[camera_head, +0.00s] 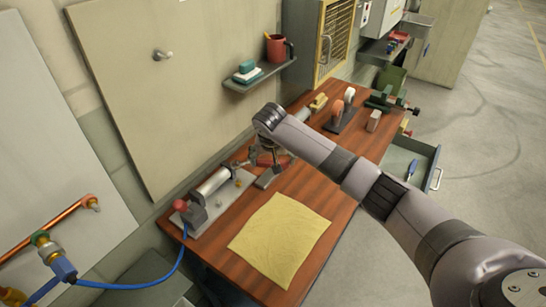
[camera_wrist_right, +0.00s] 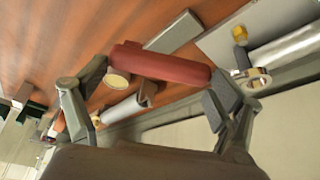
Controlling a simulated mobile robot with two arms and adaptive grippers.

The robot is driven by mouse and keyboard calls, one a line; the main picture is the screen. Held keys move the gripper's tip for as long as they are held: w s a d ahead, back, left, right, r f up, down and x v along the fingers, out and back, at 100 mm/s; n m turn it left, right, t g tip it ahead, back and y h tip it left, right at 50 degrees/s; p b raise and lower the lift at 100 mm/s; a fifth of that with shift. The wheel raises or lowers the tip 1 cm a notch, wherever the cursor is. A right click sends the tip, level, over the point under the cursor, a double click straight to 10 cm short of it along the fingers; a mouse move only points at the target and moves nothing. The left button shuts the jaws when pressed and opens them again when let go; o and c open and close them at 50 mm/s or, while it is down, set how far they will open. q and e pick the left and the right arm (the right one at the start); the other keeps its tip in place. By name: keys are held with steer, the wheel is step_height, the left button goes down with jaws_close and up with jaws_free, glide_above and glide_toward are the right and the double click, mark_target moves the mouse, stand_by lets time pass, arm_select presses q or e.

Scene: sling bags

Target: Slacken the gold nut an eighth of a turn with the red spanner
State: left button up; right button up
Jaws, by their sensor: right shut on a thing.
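My right gripper (camera_head: 262,160) is low over the bench, beside the grey plate with a metal cylinder. In the right wrist view, my right gripper (camera_wrist_right: 158,78) is shut on a thick red bar, which I take to be the red spanner (camera_wrist_right: 160,62). A pale round disc shows under its left end. Its working end cannot be made out. The spanner also shows as a bit of red (camera_head: 267,161) in the head view. A small gold piece, likely the gold nut (camera_wrist_right: 240,35), is on the grey plate, apart from the spanner. It also shows in the head view (camera_head: 239,183).
The grey plate (camera_head: 225,193) carries the cylinder (camera_head: 212,181) and a red knob (camera_head: 180,205). A yellow cloth (camera_head: 280,240) lies in front. A shelf (camera_head: 260,76) with a red mug (camera_head: 277,48) hangs behind. An open drawer (camera_head: 424,160) juts out at right.

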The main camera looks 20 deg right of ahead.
steer(key=shift+r+p, duration=0.2)
steer(key=shift+p, duration=0.4)
step_height(320, 180, down, 2)
steer(key=shift+s+f+b, duration=0.1)
steer(key=shift+f+b, duration=0.15)
steer(key=shift+b, duration=0.35)
steer(key=shift+f+b, duration=0.7)
steer(key=shift+f, duration=1)
arm_select(q)
steer(key=shift+s+f, duration=0.5)
steer(key=shift+f, duration=0.2)
steer(key=shift+w+r, duration=0.1)
steer(key=shift+r+p, duration=0.35)
steer(key=shift+p, duration=0.1)
steer(key=shift+r+p, duration=0.7)
steer(key=shift+f+b, duration=0.7)
arm_select(e)
steer(key=shift+f, duration=1.7)
